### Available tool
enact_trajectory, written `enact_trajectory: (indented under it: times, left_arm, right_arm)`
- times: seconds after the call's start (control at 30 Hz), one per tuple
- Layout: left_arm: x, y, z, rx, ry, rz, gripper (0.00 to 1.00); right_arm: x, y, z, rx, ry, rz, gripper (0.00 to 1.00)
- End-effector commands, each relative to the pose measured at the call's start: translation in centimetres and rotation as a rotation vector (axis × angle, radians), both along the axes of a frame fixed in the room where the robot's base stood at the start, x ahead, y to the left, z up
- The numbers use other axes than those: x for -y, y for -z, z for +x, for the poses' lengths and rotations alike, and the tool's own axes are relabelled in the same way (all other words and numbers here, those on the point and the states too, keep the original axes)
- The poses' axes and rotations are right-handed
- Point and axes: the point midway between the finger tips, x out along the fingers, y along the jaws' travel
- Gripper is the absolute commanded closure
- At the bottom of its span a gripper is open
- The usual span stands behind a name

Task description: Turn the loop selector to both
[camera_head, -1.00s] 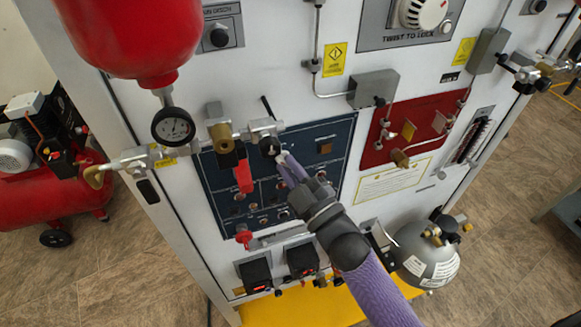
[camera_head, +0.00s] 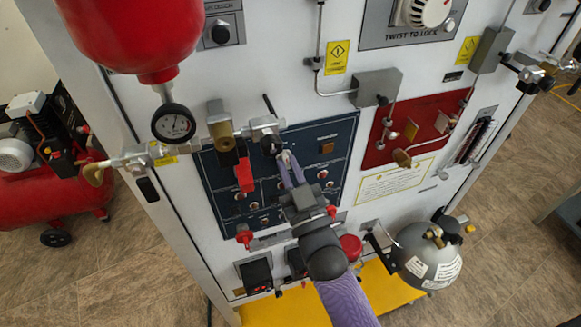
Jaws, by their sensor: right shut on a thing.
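My right gripper (camera_head: 287,160) reaches up from the bottom of the head view to the dark blue panel (camera_head: 338,140). Its fingers are shut at the panel's upper middle on a small part, apparently the loop selector, which the fingertips mostly hide. I cannot read its label or tell which position it points to. A round black knob (camera_head: 270,145) is just left of the fingertips, below a metal fitting. My left gripper is not in view.
A red tank (camera_head: 135,35) with a gauge (camera_head: 173,123) and a red-handled valve (camera_head: 243,175) are left of the gripper. A red panel (camera_head: 412,130) is to the right. A grey cylinder (camera_head: 428,258) hangs at lower right. A red compressor (camera_head: 45,195) stands on the floor at left.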

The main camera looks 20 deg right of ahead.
Motion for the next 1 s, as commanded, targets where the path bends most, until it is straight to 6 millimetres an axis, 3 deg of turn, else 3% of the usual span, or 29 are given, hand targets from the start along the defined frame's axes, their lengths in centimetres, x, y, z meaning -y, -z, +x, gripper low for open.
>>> enact_trajectory:
  times: [0.33,0.87,0.9,1.0]
  left_arm:
    - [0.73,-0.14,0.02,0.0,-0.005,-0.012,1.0]
    - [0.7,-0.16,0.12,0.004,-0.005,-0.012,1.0]
    - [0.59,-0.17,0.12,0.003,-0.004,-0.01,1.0]
    - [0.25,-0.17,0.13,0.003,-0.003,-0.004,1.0]
  right_arm:
    - [-0.1,0.07,-0.01,-0.007,0.0,0.126,1.0]
    - [-0.11,0.11,-0.01,-0.009,0.0,0.145,1.0]
    - [-0.11,0.11,-0.01,-0.008,0.0,0.145,0.78]
    - [-0.11,0.08,-0.01,-0.008,0.0,0.145,0.56]
